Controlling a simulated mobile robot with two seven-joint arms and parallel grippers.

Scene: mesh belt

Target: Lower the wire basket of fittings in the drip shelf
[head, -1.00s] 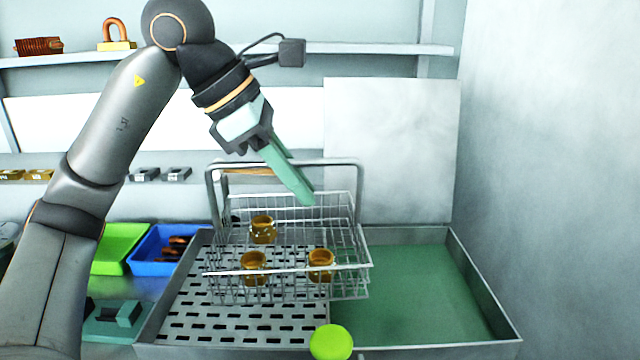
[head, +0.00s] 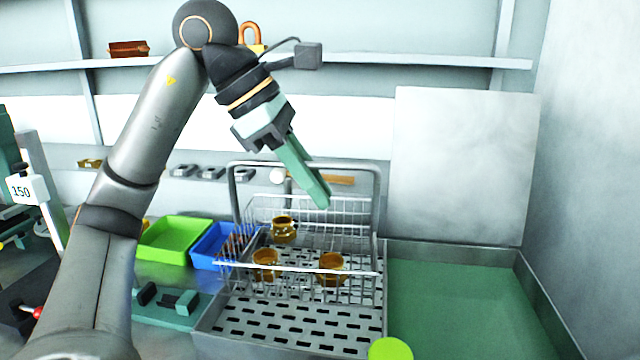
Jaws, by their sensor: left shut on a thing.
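The wire basket (head: 375,215) has a tall metal loop handle and holds brown ring-shaped fittings (head: 331,268). My left gripper (head: 318,190) comes down from the upper left, its green fingers shut on the top bar of the handle. The basket looks roughly level over the drip shelf (head: 290,325), a slotted metal tray that shows through the mesh and in front of it. Whether the basket's bottom touches the shelf I cannot tell. My right gripper is not in view.
A green-floored basin (head: 455,300) adjoins the shelf on the right, with a wall beyond. A lime round knob (head: 390,349) is at the front. Green (head: 165,240) and blue (head: 208,262) bins stand left of the shelf. A pale panel (head: 460,160) stands behind the basin.

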